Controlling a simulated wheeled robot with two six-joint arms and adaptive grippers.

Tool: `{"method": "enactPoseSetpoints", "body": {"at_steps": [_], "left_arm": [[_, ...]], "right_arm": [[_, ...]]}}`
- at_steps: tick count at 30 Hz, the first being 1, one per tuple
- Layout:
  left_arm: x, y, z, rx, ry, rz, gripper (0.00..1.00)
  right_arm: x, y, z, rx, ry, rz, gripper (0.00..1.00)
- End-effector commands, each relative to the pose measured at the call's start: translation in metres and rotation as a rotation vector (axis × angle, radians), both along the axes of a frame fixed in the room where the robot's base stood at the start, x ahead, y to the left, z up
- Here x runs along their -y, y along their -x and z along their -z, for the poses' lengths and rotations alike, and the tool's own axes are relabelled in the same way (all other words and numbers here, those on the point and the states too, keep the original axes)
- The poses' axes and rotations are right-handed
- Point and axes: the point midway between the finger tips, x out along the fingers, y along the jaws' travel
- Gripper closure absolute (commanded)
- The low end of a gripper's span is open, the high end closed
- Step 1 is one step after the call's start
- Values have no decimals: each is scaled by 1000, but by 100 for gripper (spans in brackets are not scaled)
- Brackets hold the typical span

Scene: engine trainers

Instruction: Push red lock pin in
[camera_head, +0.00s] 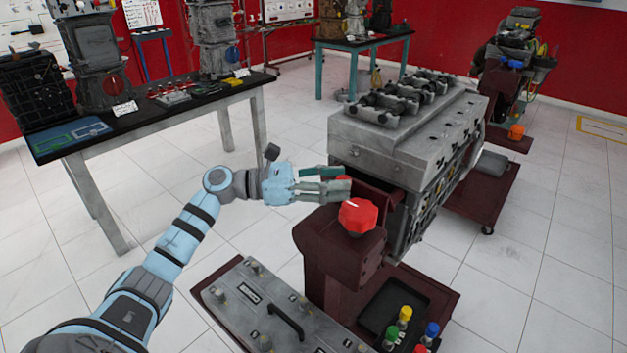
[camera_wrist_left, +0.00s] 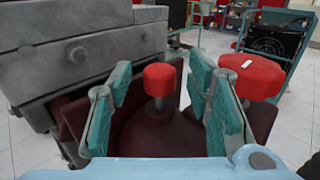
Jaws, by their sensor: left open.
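The red lock pin (camera_wrist_left: 160,80) has a round red cap on a short metal shaft and stands up from the dark red stand in the left wrist view. In the head view only a bit of its red cap (camera_head: 343,178) shows by my fingertips. My left gripper (camera_head: 335,182) is open, with its teal fingers on either side of the pin; I cannot tell whether they touch it. A larger red faceted knob (camera_head: 357,215) with a white mark sits on the stand beside the gripper, and also shows in the left wrist view (camera_wrist_left: 252,76). My right gripper is not in view.
A grey engine block (camera_head: 410,135) is mounted right behind the stand (camera_head: 340,265). A grey panel with a handle (camera_head: 260,310) and a black tray (camera_head: 380,300) with coloured-cap items lie low in front. A work table (camera_head: 190,108) stands at the left; floor between is clear.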

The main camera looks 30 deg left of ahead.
Motion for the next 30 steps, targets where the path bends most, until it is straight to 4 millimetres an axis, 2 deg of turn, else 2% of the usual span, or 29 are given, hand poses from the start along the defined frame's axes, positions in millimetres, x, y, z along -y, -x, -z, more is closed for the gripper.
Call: {"method": "enactPoseSetpoints", "body": {"at_steps": [6,12,30], "left_arm": [[-49,36,2,-8,-7,-3,54],[-77,57,1,-4,-4,-1,54],[-79,59,0,-1,-1,0,54]], "right_arm": [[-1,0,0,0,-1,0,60],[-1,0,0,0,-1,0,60],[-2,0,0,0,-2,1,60]]}}
